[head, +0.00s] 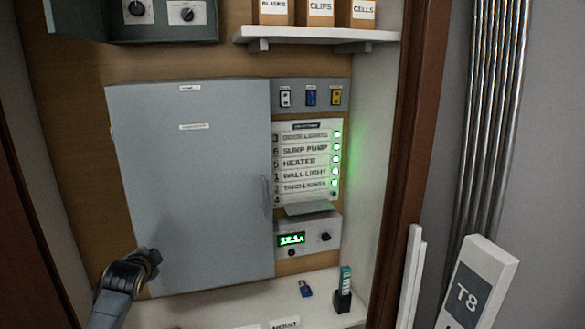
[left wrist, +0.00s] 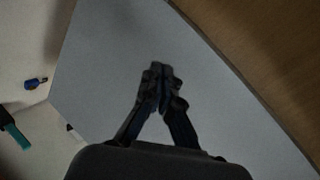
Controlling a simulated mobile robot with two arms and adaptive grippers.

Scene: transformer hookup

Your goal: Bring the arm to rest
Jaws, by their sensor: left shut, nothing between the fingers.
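My left arm comes in at the lower left of the head view, and its gripper (head: 152,257) is in front of the lower left part of the grey cabinet door (head: 195,175). In the left wrist view the gripper's fingers (left wrist: 157,72) are together with nothing between them. The door's grey face (left wrist: 210,80) fills most of the left wrist view behind the fingers. I cannot tell whether the fingers touch it. My right gripper is not in view.
Right of the door are a labelled panel (head: 305,165) with green lights and a box with a green display (head: 291,239). A wooden frame edge (head: 400,170) bounds the right side.

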